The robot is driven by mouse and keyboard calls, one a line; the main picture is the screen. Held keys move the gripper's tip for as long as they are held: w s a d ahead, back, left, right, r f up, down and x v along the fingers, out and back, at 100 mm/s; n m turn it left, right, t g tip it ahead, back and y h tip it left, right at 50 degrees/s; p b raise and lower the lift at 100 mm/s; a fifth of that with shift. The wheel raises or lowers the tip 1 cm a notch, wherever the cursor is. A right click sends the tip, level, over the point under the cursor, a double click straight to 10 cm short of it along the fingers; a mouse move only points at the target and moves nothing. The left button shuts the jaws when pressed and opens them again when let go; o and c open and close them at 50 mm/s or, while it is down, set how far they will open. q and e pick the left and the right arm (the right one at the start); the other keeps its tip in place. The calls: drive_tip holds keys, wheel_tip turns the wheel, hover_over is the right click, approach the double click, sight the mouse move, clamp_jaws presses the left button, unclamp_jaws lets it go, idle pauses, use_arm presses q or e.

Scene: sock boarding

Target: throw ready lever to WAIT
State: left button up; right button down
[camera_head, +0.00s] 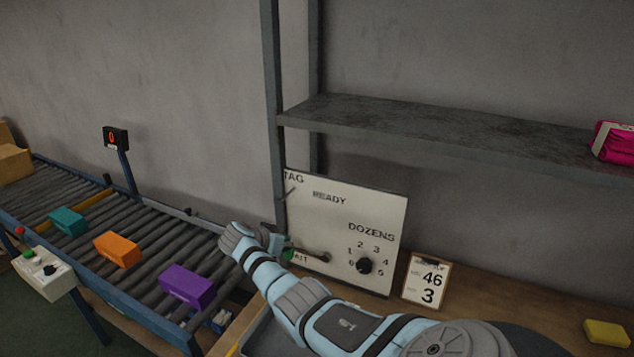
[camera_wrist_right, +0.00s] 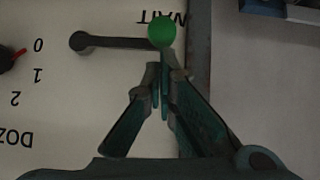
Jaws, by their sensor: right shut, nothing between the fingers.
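The white panel (camera_head: 340,215) carries the words READY, DOZENS and TAG, with WAIT partly hidden behind my right arm. Its ready lever (camera_head: 312,257) has a dark bar and a green knob (camera_head: 288,255). In the right wrist view the lever bar (camera_wrist_right: 120,43) runs sideways from its pivot to the green knob (camera_wrist_right: 162,31), which lies over the WAIT lettering. My right gripper (camera_wrist_right: 160,75) is shut and empty, its fingertips just below the knob in that picture; I cannot tell if they touch it. My left gripper is not in view.
A dozens dial (camera_head: 365,266) sits right of the lever. A card (camera_head: 426,281) reading 46 and 3 stands beside the panel. A roller conveyor (camera_head: 140,225) with teal, orange and purple boxes runs at left. A shelf (camera_head: 450,135) hangs above. A yellow block (camera_head: 606,333) lies right.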

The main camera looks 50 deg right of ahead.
drive_tip(key=shift+f, duration=0.3)
drive_tip(key=shift+w+a, duration=0.1)
drive_tip(key=shift+a, duration=0.05)
drive_tip(key=shift+r, duration=0.1)
drive_tip(key=w+d+r+p+v, duration=0.1)
drive_tip(key=r+p+v, duration=0.1)
drive_tip(key=v, duration=1)
drive_tip(key=shift+w+r+p, duration=0.2)
drive_tip(key=shift+r+p, duration=0.05)
drive_tip(key=shift+p, duration=0.6)
drive_tip(key=shift+s+d, duration=0.1)
